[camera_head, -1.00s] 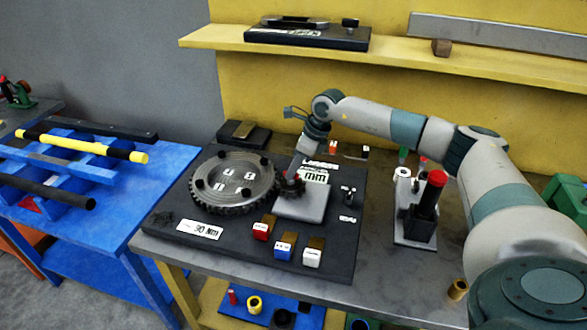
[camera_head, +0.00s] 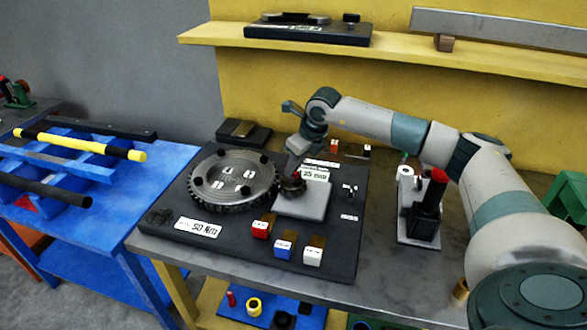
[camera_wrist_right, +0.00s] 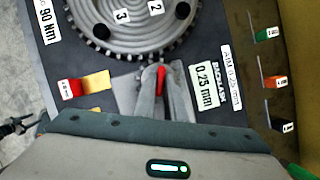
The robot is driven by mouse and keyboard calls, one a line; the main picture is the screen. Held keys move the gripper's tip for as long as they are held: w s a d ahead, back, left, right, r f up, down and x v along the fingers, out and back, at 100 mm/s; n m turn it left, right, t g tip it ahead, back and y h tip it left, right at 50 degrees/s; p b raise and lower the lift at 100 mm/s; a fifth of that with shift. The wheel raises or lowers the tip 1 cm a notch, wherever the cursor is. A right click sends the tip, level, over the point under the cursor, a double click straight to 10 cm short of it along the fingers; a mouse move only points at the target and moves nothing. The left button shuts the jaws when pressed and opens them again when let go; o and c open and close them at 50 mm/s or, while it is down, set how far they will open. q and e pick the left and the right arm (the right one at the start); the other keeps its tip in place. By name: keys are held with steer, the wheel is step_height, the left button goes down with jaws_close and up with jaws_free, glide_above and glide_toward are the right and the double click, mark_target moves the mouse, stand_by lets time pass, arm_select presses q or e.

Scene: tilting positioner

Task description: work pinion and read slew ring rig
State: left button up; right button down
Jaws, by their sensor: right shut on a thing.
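The slew ring (camera_head: 233,180) is a grey toothed disc with numbered white labels, lying on a dark base plate (camera_head: 190,250). It also shows at the top of the right wrist view (camera_wrist_right: 125,30). A light grey block (camera_head: 302,204) sits beside it at the pinion (camera_head: 292,186). My right gripper (camera_wrist_right: 160,72) is shut on a small red pinion handle (camera_wrist_right: 160,78) beside the ring's teeth. The fingers hide most of the pinion. A backlash label (camera_wrist_right: 205,84) reads 0.25 mm; a tag beside it (camera_wrist_right: 231,77) reads AIM 0.25 mm. My left gripper is not in view.
Red (camera_head: 261,229), blue (camera_head: 284,246) and white (camera_head: 313,256) tabs line the plate's front, near a 90 Nm label (camera_head: 199,228). A stand with a red-topped black cylinder (camera_head: 430,205) is at right. A yellow shelf (camera_head: 400,60) runs behind; a blue table (camera_head: 120,200) is left.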

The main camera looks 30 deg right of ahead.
steer(key=c, duration=1.8)
jaws_free()
steer(key=shift+r, duration=0.1)
steer(key=shift+s+d+r+b, duration=0.15)
steer(key=shift+s+r+b, duration=0.15)
steer(key=shift+r, duration=0.25)
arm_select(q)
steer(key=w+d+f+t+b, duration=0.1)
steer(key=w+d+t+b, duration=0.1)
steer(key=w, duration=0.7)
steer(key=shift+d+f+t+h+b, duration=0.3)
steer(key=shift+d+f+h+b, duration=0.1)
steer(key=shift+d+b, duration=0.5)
arm_select(e)
steer(key=v, duration=1.6)
steer(key=shift+w+r, duration=0.1)
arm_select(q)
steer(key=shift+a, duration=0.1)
